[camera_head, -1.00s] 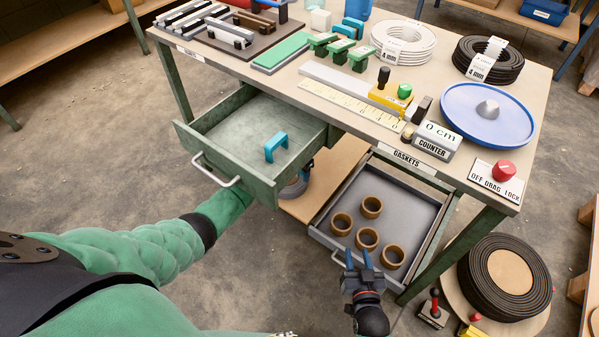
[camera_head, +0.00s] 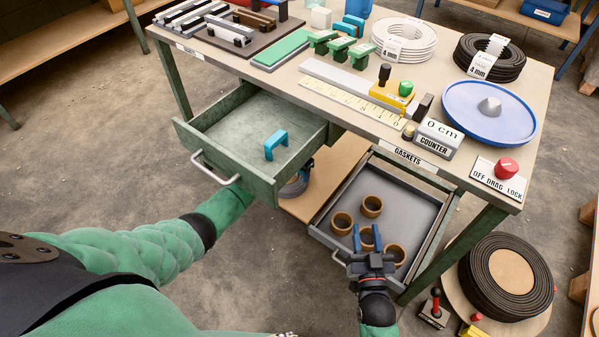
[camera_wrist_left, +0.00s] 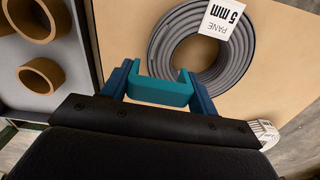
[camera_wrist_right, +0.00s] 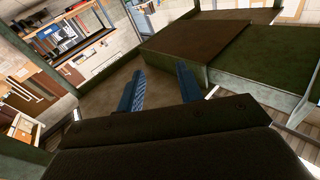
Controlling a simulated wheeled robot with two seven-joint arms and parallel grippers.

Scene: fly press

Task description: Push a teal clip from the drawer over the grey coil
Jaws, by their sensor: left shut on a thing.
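In the left wrist view, my left gripper (camera_wrist_left: 160,92) is shut on a teal clip (camera_wrist_left: 160,91), one finger at each end. The clip's open side faces the grey coil (camera_wrist_left: 200,42), and its prongs reach the coil's near edge in the picture. I cannot tell whether they touch. In the head view the open drawer (camera_head: 199,121) hides most of this gripper; part of the coil (camera_head: 293,188) shows below.
The open gasket drawer (camera_head: 425,190) holds several brown rings (camera_head: 371,206). The coil lies on a wooden shelf (camera_wrist_left: 265,90) under the bench. Above, the bench carries a counter (camera_head: 438,137), a blue disc (camera_head: 489,111) and white and black coils. A black reel (camera_head: 505,277) stands at right.

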